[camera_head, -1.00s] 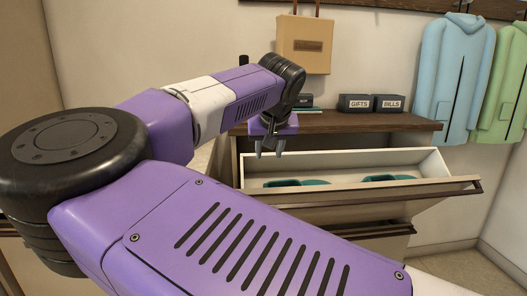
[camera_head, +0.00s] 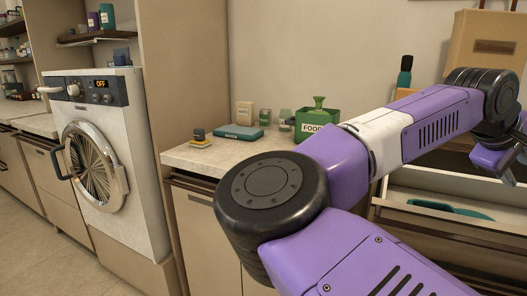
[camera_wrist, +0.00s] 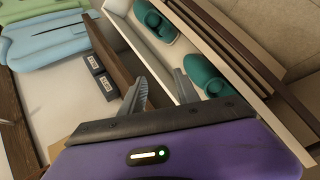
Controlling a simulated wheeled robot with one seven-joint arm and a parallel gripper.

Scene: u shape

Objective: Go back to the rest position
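My purple arm reaches to the right side of the head view. My gripper (camera_head: 516,172) is at the right edge there, over the open drawer. In the wrist view its two grey fingers (camera_wrist: 158,92) stand apart with nothing between them. The open white drawer (camera_wrist: 137,42) lies below the fingers in that view. Two teal slippers or shoes, one upper (camera_wrist: 155,20) and one lower (camera_wrist: 205,76), lie in the drawer. The drawer (camera_head: 455,184) also shows at the lower right of the head view, partly hidden by my arm.
A washing machine (camera_head: 103,155) with its round door ajar stands at the left. A counter (camera_head: 190,158) holds a green FOOD box (camera_head: 318,124) and small items. A cardboard bag (camera_head: 487,47) is above the dresser. Floor (camera_head: 75,262) is clear at lower left.

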